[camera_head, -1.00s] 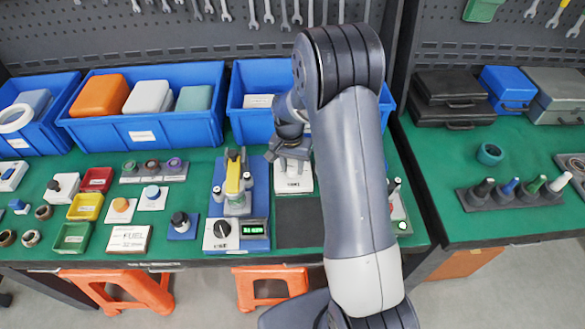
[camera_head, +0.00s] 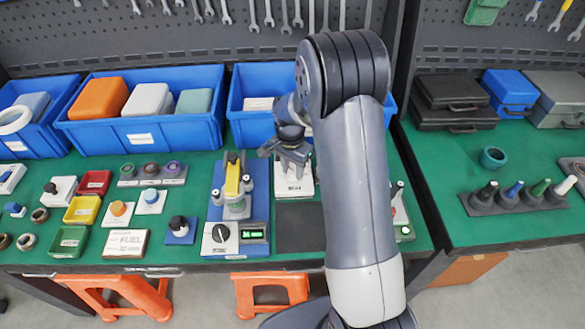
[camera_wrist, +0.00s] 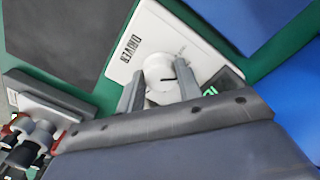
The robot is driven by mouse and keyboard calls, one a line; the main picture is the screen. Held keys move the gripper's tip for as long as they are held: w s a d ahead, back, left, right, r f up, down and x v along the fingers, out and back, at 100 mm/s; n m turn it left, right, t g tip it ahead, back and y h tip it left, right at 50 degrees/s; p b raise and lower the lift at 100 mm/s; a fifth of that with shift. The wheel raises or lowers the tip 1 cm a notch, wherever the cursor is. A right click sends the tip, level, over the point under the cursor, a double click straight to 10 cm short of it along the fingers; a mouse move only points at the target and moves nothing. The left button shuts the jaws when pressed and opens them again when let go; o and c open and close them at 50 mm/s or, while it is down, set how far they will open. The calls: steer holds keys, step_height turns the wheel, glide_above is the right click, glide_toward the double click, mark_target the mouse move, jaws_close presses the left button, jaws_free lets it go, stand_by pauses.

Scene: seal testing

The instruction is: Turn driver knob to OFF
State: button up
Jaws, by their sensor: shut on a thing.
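The driver (camera_wrist: 140,45) is a white box with "DRIVER" printed on it; in the head view its white body (camera_head: 294,186) shows below my gripper. Its round white knob (camera_wrist: 158,70) carries a short dark mark, and a small display with green characters (camera_wrist: 212,90) sits beside it. My gripper (camera_wrist: 160,90) is shut on the knob, one finger on each side. In the head view my gripper (camera_head: 287,160) is over the driver and hides the knob. The display's text is too small to read.
A blue tester (camera_head: 257,205) with a black dial and green display stands just left of the driver. A dark mat (camera_head: 299,228) lies in front. A blue bin (camera_head: 250,117) stands behind, and small devices and trays cover the left bench.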

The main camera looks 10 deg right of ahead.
mark_target(291, 170)
steer(key=o, duration=1)
steer(key=shift+c, duration=0.2)
step_height(291, 170, up, 11)
steer(key=shift+w+a+b, duration=0.15)
steer(key=shift+w+b, duration=0.05)
steer(key=shift+b, duration=0.25)
